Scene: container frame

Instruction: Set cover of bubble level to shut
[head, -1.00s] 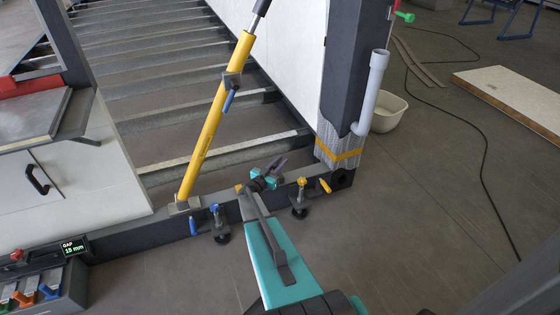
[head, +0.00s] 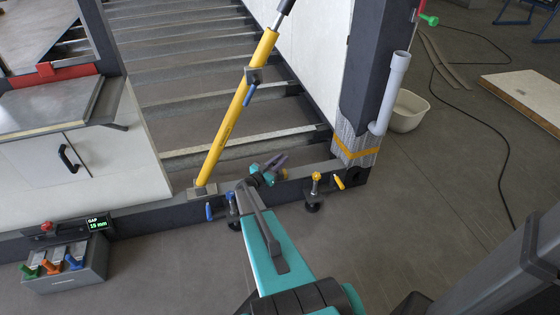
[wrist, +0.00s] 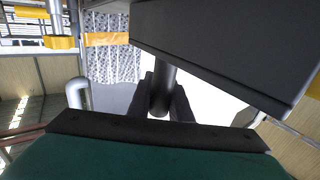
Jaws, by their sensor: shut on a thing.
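My gripper (head: 276,172) is at the low dark beam of the container frame, between the yellow strut's foot and the corner post. In the wrist view, its two dark fingers (wrist: 164,104) are closed around a short dark cylinder (wrist: 161,92), below a large dark beam or block (wrist: 230,50). I cannot tell from the picture what the cylinder belongs to. I cannot pick out the bubble level or its cover for certain in either view; my arm and gripper hide part of the beam.
A yellow strut (head: 225,125) leans up from the beam. Yellow-knobbed (head: 315,180) and blue-knobbed (head: 231,197) clamps flank my arm. A grey pipe (head: 392,92) hangs on the corner post (head: 377,65), near a white tub (head: 408,112). A gap display (head: 98,224) stands left.

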